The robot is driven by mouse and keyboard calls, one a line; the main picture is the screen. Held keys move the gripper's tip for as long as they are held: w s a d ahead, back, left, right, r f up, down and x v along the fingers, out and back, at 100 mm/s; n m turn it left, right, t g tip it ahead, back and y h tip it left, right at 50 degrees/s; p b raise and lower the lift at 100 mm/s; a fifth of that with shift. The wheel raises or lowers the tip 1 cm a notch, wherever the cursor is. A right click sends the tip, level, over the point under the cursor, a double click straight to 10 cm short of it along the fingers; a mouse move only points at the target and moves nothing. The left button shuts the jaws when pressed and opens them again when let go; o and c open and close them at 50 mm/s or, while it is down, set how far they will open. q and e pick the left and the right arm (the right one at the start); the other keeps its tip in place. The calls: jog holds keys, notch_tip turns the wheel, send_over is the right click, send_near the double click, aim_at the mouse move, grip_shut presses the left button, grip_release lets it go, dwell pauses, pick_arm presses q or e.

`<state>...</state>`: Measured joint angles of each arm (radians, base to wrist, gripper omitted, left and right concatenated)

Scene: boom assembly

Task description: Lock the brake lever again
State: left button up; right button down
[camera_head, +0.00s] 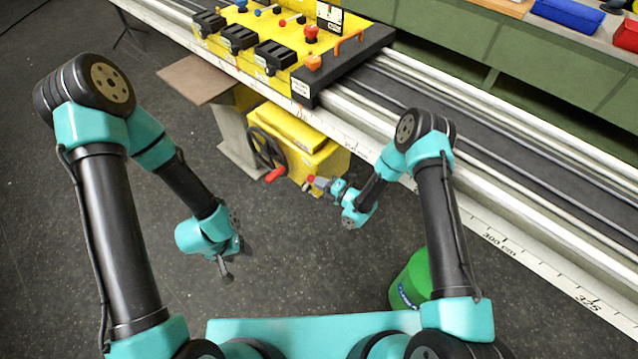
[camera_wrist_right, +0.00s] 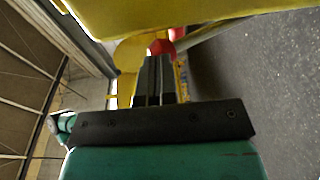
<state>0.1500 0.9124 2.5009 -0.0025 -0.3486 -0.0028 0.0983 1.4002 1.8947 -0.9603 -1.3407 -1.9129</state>
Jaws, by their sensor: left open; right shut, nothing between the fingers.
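The yellow machine housing (camera_head: 318,160) hangs below the front rail. A red knob (camera_wrist_right: 160,47), apparently the brake lever's end, shows just beyond my right fingertips in the right wrist view. In the head view its red (camera_head: 310,179) is small and partly hidden by my gripper. My right gripper (camera_head: 317,184) is shut and empty, close in front of the housing; its fingers (camera_wrist_right: 154,75) lie together in the wrist view. I cannot tell whether they touch the knob. My left gripper (camera_head: 226,274) is open and empty above the floor, away from the housing.
A black handwheel (camera_head: 266,148) with a red handle (camera_head: 275,174) sits on the housing's left. The long rail with a scale (camera_head: 500,240) runs above. A yellow carriage (camera_head: 270,35) with black clamps stands on it. A green bin (camera_head: 412,280) stands near my right arm.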

jog(key=v, duration=1.2)
jog(key=shift+a, duration=0.1)
